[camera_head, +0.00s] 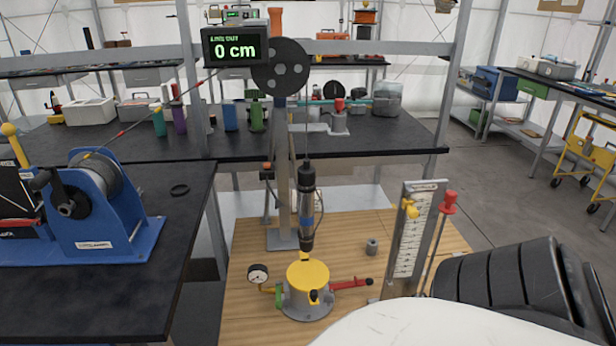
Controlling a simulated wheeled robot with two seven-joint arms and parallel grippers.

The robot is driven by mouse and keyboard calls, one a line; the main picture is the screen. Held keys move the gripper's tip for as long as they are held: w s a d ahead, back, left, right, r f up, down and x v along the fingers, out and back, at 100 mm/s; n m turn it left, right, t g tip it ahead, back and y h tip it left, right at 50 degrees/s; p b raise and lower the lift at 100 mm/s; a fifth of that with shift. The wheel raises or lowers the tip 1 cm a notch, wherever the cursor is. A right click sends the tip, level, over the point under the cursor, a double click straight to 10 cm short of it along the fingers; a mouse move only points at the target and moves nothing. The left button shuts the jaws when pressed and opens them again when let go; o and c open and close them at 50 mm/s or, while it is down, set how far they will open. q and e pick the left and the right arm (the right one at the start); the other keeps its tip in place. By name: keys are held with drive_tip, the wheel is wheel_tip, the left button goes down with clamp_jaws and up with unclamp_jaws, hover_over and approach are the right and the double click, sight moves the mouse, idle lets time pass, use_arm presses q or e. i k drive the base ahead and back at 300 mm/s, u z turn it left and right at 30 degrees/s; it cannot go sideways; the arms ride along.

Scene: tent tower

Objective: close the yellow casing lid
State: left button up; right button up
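The yellow casing lid (308,274) is a round disc at the top of a short grey casing (306,303) on the wooden floor panel. The disc looks roughly level and covers the casing's top from this angle; whether it is fully seated cannot be told. A black and grey cylindrical tool (306,205) hangs upright on a cable just behind and above the lid. A small yellow piece shows between the tool's lower end and the lid; contact is unclear. Neither of my grippers is in view.
The casing carries a gauge (258,274), a green fitting (278,297) and a red-handled valve (350,284). A scale board (409,235) stands to the right. A blue winch (105,215) sits on the left bench. The display (235,47) reads 0 cm.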

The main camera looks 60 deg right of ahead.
sight(307, 275)
drive_tip(key=u, duration=0.25)
drive_tip(key=k, duration=0.3)
drive_tip(key=z, duration=1.05)
drive_tip(key=i, duration=0.4)
